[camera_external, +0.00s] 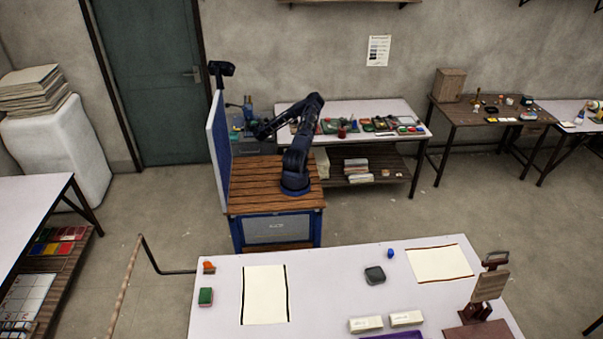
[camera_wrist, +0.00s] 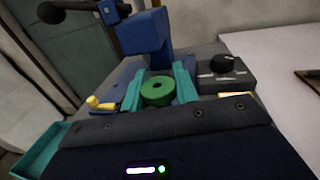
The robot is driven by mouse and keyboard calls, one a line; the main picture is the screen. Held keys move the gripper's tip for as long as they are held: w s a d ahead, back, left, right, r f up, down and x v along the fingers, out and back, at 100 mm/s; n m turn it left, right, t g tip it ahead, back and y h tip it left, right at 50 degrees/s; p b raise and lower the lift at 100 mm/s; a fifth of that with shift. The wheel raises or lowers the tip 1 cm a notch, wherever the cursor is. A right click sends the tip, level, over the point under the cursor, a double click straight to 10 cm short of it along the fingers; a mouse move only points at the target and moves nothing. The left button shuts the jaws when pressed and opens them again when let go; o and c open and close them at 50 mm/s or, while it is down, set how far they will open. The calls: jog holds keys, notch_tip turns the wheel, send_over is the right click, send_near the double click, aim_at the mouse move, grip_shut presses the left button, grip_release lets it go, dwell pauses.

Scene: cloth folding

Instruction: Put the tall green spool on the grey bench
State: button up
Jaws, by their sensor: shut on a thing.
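In the wrist view the green spool (camera_wrist: 157,91) is between the two teal fingers of my gripper (camera_wrist: 160,80), which is shut on it. In the external view my gripper (camera_external: 262,131) is low at the left of my arm, over a cluttered grey bench (camera_external: 250,148) beside the blue panel. The spool is too small to make out there. I cannot tell whether it touches the surface below.
A blue panel (camera_external: 219,145) stands just left of the grey bench. A white table (camera_external: 398,106) with several small items is to the right. In the wrist view a yellow lever (camera_wrist: 100,104) and a teal tray (camera_wrist: 45,148) are at left.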

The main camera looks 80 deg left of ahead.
jog(key=shift+f, duration=2.7)
jog(key=shift+f, duration=0.1)
jog(key=o, duration=1)
jog(key=shift+o, duration=0.2)
jog(key=shift+d, duration=0.15)
jog(key=w+d, duration=0.2)
jog(key=d, duration=0.9)
jog(key=shift+w+d, duration=0.15)
jog(key=shift+d, duration=0.15)
